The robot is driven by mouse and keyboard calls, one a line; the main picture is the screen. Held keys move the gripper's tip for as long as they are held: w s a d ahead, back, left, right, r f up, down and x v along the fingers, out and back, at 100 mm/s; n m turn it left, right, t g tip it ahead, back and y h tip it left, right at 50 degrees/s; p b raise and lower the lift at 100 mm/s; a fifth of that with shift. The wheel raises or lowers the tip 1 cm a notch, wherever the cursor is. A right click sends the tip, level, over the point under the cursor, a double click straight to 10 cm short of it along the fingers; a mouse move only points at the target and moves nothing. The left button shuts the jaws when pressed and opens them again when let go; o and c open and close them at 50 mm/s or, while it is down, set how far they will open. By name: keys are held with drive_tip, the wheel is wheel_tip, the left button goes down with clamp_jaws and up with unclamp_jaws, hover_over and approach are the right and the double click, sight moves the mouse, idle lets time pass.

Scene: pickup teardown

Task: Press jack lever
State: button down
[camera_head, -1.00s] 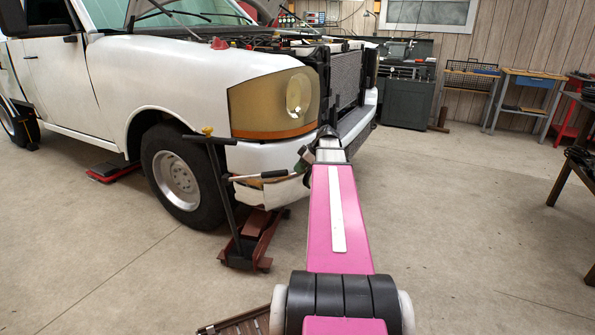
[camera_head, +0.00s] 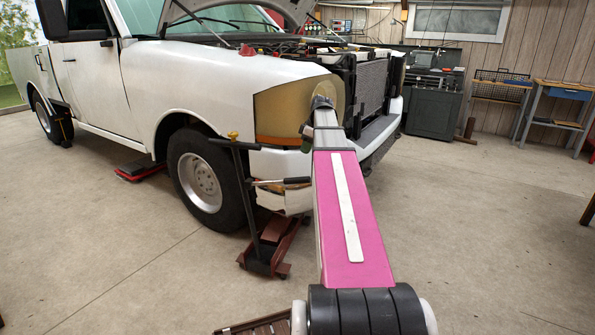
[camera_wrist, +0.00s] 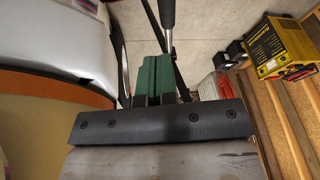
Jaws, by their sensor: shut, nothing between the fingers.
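The jack (camera_head: 272,243) is dark red and stands on the floor under the front bumper of the white pickup. A tall black post (camera_head: 245,195) with a crossbar and yellow knob rises from it. The jack lever (camera_head: 285,183), a pale rod with a black grip, sticks out to the right at bumper height. In the wrist view, the lever's dark grip (camera_wrist: 167,14) shows past the fingertips. My gripper (camera_wrist: 156,62) has green fingers, shut and empty, apart from the lever. In the head view, my arm partly hides it in front of the headlight, above and right of the lever.
The pickup's bumper and headlight (camera_head: 275,115) are close beside my gripper. A slatted brown thing (camera_head: 255,325) lies on the floor at the bottom edge. A yellow box (camera_wrist: 275,45) sits on a wooden rack in the wrist view.

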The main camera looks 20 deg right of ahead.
drive_tip(key=shift+g+h, duration=0.3)
drive_tip(key=shift+h, duration=0.3)
drive_tip(key=r, duration=0.1)
drive_tip(key=a+r, duration=0.1)
drive_tip(key=r, duration=0.1)
drive_tip(key=w+a+r, duration=0.1)
drive_tip(key=shift+r, duration=0.3)
drive_tip(key=f, duration=0.4)
drive_tip(key=a+f, duration=0.1)
drive_tip(key=f, duration=0.3)
drive_tip(key=a+f, duration=0.1)
drive_tip(key=f, duration=0.2)
drive_tip(key=shift+f, duration=0.4)
drive_tip(key=shift+s+d+f, duration=0.1)
drive_tip(key=shift+s+f, duration=0.05)
drive_tip(key=shift+f, duration=0.3)
drive_tip(key=shift+s+d+f, duration=0.1)
drive_tip(key=shift+s+f, duration=0.05)
drive_tip(key=shift+f, duration=0.3)
drive_tip(key=shift+s+d+f, duration=0.1)
drive_tip(key=shift+s+f, duration=0.05)
drive_tip(key=shift+f, duration=0.2)
wheel_tip(320, 180, down, 13)
drive_tip(key=s+d+t+y, duration=0.1)
drive_tip(key=t+y, duration=0.2)
drive_tip(key=y, duration=0.1)
drive_tip(key=shift+d, duration=0.2)
